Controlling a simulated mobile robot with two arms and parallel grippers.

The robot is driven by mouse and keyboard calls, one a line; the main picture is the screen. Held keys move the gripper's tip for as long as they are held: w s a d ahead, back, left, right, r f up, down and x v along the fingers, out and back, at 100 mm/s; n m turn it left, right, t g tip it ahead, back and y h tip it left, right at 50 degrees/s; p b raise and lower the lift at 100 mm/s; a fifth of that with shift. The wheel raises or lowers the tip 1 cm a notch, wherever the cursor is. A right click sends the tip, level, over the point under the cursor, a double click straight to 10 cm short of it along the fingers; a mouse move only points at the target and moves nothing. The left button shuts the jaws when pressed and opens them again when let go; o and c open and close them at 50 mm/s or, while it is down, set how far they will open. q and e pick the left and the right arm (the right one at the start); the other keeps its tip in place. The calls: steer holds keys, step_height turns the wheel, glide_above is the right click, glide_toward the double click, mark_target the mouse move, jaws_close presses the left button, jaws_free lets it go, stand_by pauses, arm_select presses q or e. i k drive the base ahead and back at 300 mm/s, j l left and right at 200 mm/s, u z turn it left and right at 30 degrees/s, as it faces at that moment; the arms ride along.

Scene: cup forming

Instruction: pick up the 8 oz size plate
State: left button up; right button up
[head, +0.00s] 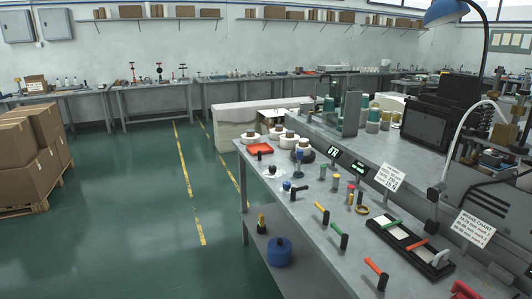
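I cannot tell which thing is the 8 oz size plate, as no size marking is legible. A black tray (432,265) on the workbench (292,215) holds flat pale pieces, with a green-handled tool (391,224) and a red-handled tool (417,244) lying over it. Several more coloured-handled tools lie or stand nearby, including a yellow one (321,211), a green one (339,235) and an orange one (376,272). A brass-coloured ring (362,210) lies on the bench. Neither of my grippers is in view.
White sign cards (388,177) and (473,228) stand along the bench. White rolls (250,138) and a red tray (260,149) are at its far end. A blue container (279,251) sits on the lower shelf. Stacked cartons (30,150) stand at left. The green floor (130,230) between is clear.

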mark_target(307, 108)
steer(key=i+j+u, duration=0.2)
steer(key=i, duration=0.45)
steer(key=i+j+u, duration=0.2)
steer(key=i, duration=0.45)
steer(key=i+j+u, duration=0.15)
steer(key=i, duration=0.5)
steer(key=i+z, duration=0.15)
steer(key=i, duration=0.4)
steer(key=i+j+z, duration=0.15)
steer(key=i, duration=0.4)
